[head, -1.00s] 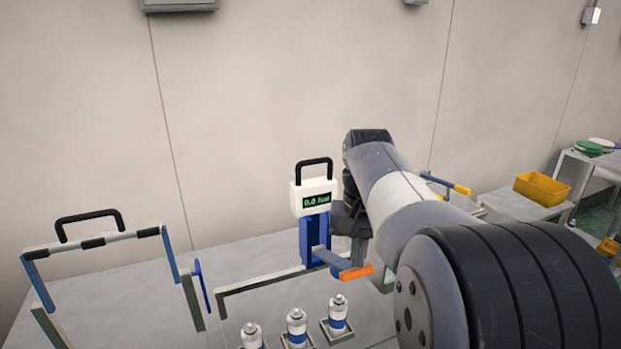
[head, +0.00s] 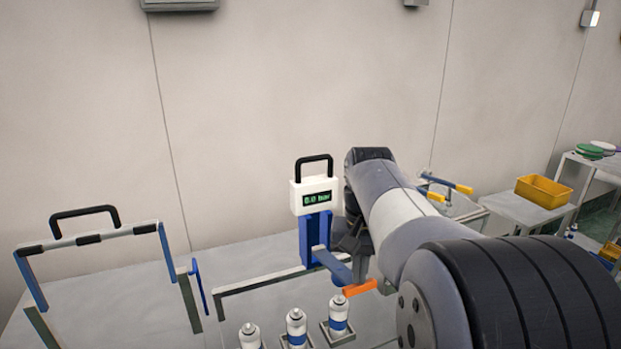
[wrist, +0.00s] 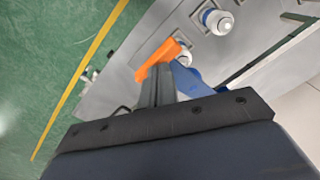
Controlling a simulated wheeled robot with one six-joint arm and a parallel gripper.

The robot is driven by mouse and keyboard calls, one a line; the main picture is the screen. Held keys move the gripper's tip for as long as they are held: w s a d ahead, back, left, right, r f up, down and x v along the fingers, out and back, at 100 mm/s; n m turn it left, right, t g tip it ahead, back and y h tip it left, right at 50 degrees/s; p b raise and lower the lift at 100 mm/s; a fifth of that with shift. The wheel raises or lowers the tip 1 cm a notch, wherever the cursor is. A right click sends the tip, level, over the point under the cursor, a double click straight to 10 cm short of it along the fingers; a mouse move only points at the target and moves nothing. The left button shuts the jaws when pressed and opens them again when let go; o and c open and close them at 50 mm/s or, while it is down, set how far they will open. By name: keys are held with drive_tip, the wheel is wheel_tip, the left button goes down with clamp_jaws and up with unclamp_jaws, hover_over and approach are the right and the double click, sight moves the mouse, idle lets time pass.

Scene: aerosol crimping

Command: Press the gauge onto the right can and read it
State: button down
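The gauge (head: 316,197) has a white box with a green display, a black handle and a blue post. The display's digits look like 0.0 bar but are blurred. Its blue lever (head: 335,266) slants down to an orange end (head: 360,288), which also shows in the wrist view (wrist: 160,60). The right can (head: 338,310), white with a blue band, stands upright below and left of the orange end. I cannot tell whether the gauge touches it. My gripper (wrist: 157,88) has its fingers close together at the orange end; they seem to rest against it, not around it.
A middle can (head: 296,322) and a left can (head: 250,336) stand on square bases. A blue and grey frame with a black handle (head: 85,213) stands at the left. A yellow bin (head: 543,191) sits on a side table at the right. A wall closes the back.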

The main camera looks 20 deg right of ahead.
drive_tip(key=shift+s+f+b, duration=0.2)
drive_tip(key=shift+f+b, duration=0.45)
drive_tip(key=shift+f, duration=0.35)
drive_tip(key=shift+s+f+b, duration=0.25)
drive_tip(key=shift+f+b, duration=0.45)
drive_tip(key=shift+f, duration=0.35)
drive_tip(key=shift+s+f+b, duration=0.2)
drive_tip(key=shift+f+b, duration=0.45)
drive_tip(key=shift+f, duration=0.35)
drive_tip(key=shift+r, duration=0.15)
wheel_tip(320, 180, up, 14)
drive_tip(key=p, duration=1.4)
hover_over(362, 289)
drive_tip(key=w, duration=0.2)
drive_tip(key=shift+w, duration=0.1)
drive_tip(key=shift+a, duration=0.1)
